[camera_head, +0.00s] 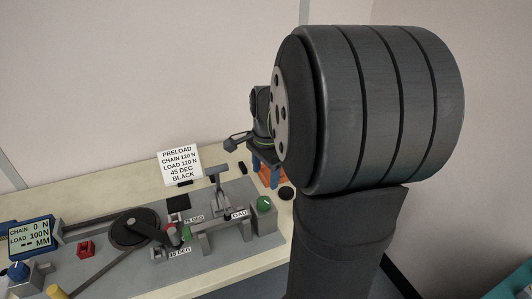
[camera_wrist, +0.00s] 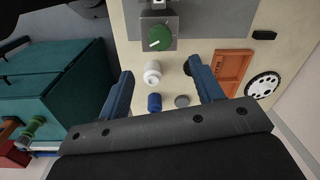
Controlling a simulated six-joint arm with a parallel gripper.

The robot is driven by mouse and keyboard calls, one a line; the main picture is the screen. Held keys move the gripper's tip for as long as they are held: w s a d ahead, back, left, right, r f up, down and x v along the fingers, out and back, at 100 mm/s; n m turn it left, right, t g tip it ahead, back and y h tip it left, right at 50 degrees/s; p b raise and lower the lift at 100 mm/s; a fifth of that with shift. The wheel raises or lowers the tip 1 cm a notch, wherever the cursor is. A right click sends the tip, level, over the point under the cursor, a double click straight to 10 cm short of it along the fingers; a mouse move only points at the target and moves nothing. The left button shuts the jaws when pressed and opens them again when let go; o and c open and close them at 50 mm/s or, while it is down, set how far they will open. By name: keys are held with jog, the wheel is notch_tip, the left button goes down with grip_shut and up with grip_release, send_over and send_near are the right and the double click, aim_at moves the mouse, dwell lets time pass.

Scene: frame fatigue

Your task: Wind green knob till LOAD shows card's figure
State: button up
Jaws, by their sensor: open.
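The green knob (camera_wrist: 160,38) sits on a grey block, with a white pointer mark toward its lower left in the wrist view. In the head view the green knob (camera_head: 264,203) is at the right end of the grey rig. The blue display (camera_head: 30,236) reads CHAIN 0 N, LOAD 100 N and dashes for MM. The white card (camera_head: 181,165) reads PRELOAD, CHAIN 120 N, LOAD 120 N, 45 DEG, BLACK. My gripper (camera_wrist: 159,68) is open, its blue fingers apart from the knob, which shows beyond and between the tips. In the head view my arm largely hides the gripper.
A white knob-like piece (camera_wrist: 152,72), a blue one (camera_wrist: 154,102) and a grey disc (camera_wrist: 182,101) show between the fingers. An orange tray (camera_wrist: 232,68) and a holed white disc (camera_wrist: 263,86) lie right. A teal cabinet (camera_wrist: 62,85) stands left.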

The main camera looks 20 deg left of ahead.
notch_tip(320, 180, up, 7)
send_over(264, 201)
jog(key=shift+s+d, duration=0.15)
jog(key=shift+d, duration=0.25)
jog(key=shift+f, duration=0.15)
jog(key=f, duration=1.7)
jog(key=shift+w+a+f, duration=0.15)
jog(key=shift+w+a, duration=0.05)
jog(key=shift+a, duration=0.2)
jog(key=n, duration=0.9)
jog(key=shift+w+n+g, duration=0.1)
jog(key=shift+n+g, duration=0.2)
jog(key=shift+n, duration=0.1)
notch_tip(264, 201, up, 8)
jog(key=shift+d+f, duration=0.1)
jog(key=shift+d, duration=0.05)
dwell(1.4)
